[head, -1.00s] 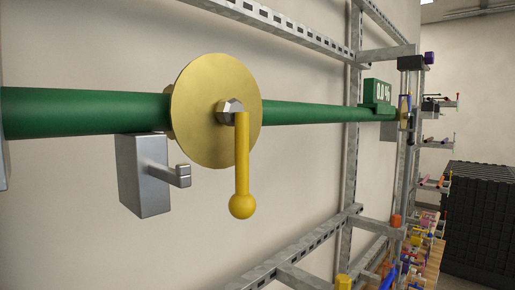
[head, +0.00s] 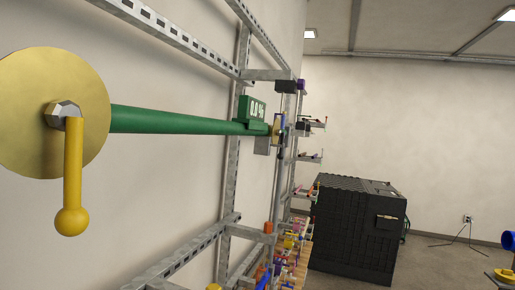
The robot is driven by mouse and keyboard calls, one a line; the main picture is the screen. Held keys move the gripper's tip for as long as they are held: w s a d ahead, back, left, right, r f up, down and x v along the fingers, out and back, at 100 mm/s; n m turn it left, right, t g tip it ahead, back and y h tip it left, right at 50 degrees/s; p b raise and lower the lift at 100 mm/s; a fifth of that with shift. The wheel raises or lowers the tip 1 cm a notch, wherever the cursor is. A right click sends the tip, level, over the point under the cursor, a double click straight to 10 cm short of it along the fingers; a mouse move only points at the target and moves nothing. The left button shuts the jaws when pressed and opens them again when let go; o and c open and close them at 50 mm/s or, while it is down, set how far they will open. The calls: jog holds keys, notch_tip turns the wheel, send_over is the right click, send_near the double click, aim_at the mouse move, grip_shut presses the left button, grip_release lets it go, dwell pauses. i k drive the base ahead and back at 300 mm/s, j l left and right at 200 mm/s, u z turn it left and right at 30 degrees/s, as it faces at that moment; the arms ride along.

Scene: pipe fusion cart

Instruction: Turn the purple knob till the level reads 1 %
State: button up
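A small purple knob (head: 301,84) shows at the far end of the green pipe, on the side of a dark block (head: 285,87) near the top of the metal rack. A green display box (head: 245,116) sits on the pipe just left of it. Its white reading starts with 0 and ends in a % sign; the digit after the point is too small to tell. My gripper is not in view, so its hold cannot be seen.
A yellow disc (head: 28,110) with a yellow crank handle (head: 72,170) is close at the left, on the green pipe (head: 175,120). Slotted rails line the wall. A black crate (head: 360,235) stands on the floor right of the rack. Open floor shows at the right.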

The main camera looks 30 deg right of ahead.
aim_at(300, 84)
jog(key=l, duration=1.6)
jog(key=i, duration=0.05)
